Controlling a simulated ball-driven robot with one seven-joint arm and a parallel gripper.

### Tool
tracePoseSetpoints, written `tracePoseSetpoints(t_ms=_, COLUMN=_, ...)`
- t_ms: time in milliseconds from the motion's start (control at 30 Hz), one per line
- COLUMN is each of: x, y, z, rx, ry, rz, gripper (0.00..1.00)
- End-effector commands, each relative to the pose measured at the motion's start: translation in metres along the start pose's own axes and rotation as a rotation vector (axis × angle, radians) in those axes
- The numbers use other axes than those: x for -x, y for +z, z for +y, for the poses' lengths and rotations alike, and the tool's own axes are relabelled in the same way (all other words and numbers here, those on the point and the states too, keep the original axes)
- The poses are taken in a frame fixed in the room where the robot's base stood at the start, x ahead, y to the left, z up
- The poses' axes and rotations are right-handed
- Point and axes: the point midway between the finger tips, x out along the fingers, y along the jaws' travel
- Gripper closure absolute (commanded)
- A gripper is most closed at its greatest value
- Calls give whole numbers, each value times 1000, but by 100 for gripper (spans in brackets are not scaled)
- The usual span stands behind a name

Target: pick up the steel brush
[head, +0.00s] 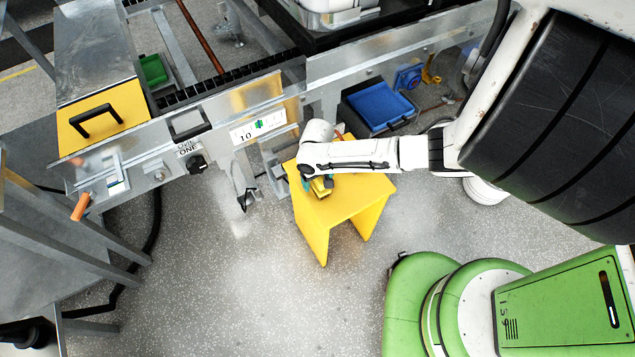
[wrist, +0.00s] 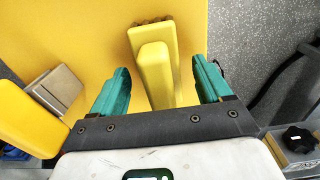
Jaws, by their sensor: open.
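A yellow-handled brush (wrist: 157,75) with brownish bristles at its far end lies on the yellow stool (wrist: 90,30) in the wrist view. I take it to be the steel brush. My gripper (wrist: 160,64) is open, with one teal finger on each side of the brush handle. A gap shows on both sides, a little wider on the right. I cannot tell how far the fingers are above the stool top. In the head view my gripper (head: 318,185) is over the left part of the stool (head: 345,212), and my arm hides most of the brush.
Another yellow item with a grey-beige block (wrist: 57,88) is at the left in the wrist view, close to the left finger. The metal washer frame (head: 230,110) stands behind the stool. The floor in front is clear.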

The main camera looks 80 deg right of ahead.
Motion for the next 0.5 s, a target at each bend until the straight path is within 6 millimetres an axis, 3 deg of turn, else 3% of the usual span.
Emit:
tracePoseSetpoints(t_ms=233, x=-1, y=0, z=0, rx=0, ry=0, rz=0, gripper=23)
tracePoseSetpoints(t_ms=500, x=-1, y=0, z=0, rx=1, ry=0, rz=0, gripper=49)
